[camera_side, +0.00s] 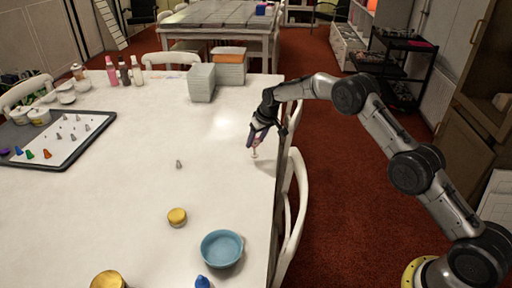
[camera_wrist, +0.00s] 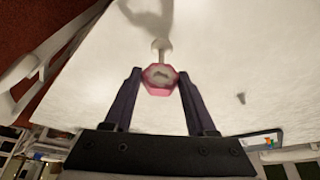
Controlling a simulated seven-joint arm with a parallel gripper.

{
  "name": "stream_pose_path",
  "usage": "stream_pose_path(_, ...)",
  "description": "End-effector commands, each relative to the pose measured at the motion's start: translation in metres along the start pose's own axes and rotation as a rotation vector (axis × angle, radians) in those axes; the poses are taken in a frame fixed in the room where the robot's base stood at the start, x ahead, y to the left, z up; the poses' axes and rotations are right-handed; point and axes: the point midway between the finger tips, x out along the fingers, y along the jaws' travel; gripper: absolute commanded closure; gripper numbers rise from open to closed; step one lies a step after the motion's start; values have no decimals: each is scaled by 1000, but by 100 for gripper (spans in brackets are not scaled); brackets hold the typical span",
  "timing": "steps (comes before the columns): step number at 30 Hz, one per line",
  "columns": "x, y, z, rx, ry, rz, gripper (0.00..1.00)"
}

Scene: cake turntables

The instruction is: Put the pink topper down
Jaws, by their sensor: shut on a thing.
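The pink topper (camera_wrist: 159,91) has a pink rim, a pale centre and a white stem ending in a small foot. My gripper (camera_wrist: 160,75) is shut on it, one dark finger on each side, in the wrist view. In the side view, my gripper (camera_side: 259,139) points down near the table's right edge. The topper's pale lower part (camera_side: 254,154) shows just below the fingers, roughly upright. I cannot tell whether its foot touches the white table (camera_side: 130,195).
A small grey cone (camera_side: 179,164) stands left of my gripper. A yellow-topped round thing (camera_side: 177,216) and a blue bowl (camera_side: 222,263) are nearer the camera. Grey stacked boxes (camera_side: 201,83) stand behind. A tray (camera_side: 88,150) with small pieces lies left. A white chair (camera_side: 295,200) borders the right edge.

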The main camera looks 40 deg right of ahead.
Motion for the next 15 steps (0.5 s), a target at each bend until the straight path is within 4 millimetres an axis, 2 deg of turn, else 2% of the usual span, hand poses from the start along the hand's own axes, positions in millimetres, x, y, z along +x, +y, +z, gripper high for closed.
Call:
stream_pose_path(6,28,0,11,0,-1,0,95)
stream_pose_path(15,30,0,12,0,0,0,95)
